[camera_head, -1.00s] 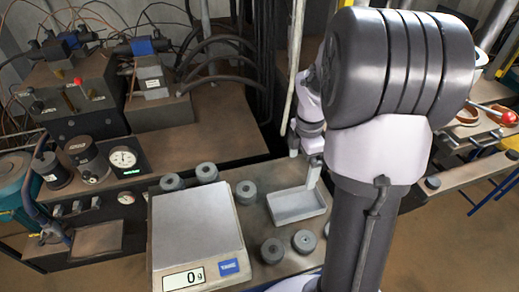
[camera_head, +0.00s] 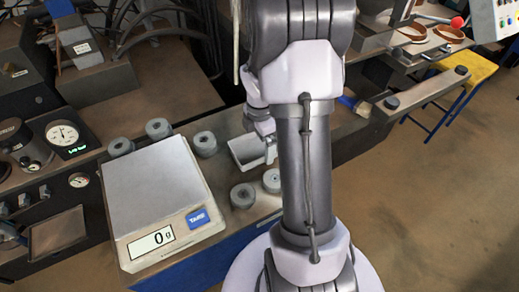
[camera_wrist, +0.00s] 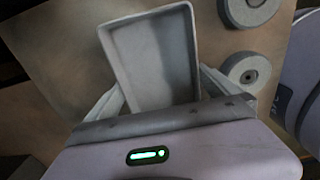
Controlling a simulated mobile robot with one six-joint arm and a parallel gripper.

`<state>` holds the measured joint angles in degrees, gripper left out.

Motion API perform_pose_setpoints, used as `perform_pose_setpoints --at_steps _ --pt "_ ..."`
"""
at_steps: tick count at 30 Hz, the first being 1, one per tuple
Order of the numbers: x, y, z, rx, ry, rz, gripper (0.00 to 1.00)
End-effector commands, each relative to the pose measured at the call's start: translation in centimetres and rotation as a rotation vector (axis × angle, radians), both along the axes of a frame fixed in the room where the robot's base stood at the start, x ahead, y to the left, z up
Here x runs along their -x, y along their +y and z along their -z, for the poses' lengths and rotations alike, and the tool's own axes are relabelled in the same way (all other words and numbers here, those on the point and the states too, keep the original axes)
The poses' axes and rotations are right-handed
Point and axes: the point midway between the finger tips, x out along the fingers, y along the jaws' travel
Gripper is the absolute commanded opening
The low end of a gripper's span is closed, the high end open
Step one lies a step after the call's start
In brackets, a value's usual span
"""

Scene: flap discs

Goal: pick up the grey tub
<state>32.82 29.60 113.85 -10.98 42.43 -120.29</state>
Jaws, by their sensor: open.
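The grey tub (camera_head: 243,154) is a shallow, open rectangular tray on the bench, right of the scale; it looks empty. In the wrist view the tub (camera_wrist: 152,62) lies ahead of my gripper (camera_wrist: 163,92). The pale fingers are spread, one on each side of the tub's near end. My gripper also shows in the head view (camera_head: 266,136), at the tub's right side, partly behind my arm. I cannot tell whether the fingers touch the tub. My gripper's body hides the tub's near end in the wrist view.
Grey discs stand close by, one at the front (camera_head: 243,196) and another beside my arm (camera_head: 271,180). Several more stand behind the scale (camera_head: 150,195), which reads 0 g. Gauges and machinery fill the left. Open floor lies at the right.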

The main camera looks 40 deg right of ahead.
Motion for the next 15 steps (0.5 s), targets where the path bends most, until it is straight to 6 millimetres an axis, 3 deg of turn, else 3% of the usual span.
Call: perform_pose_setpoints --at_steps 1,8,15 --pt "0.00 0.00 -0.07 0.000 0.000 0.000 0.94" --pt "0.00 0.01 -0.08 0.000 0.000 0.000 0.49" --pt "-0.01 0.01 -0.22 0.000 0.000 0.000 0.49"
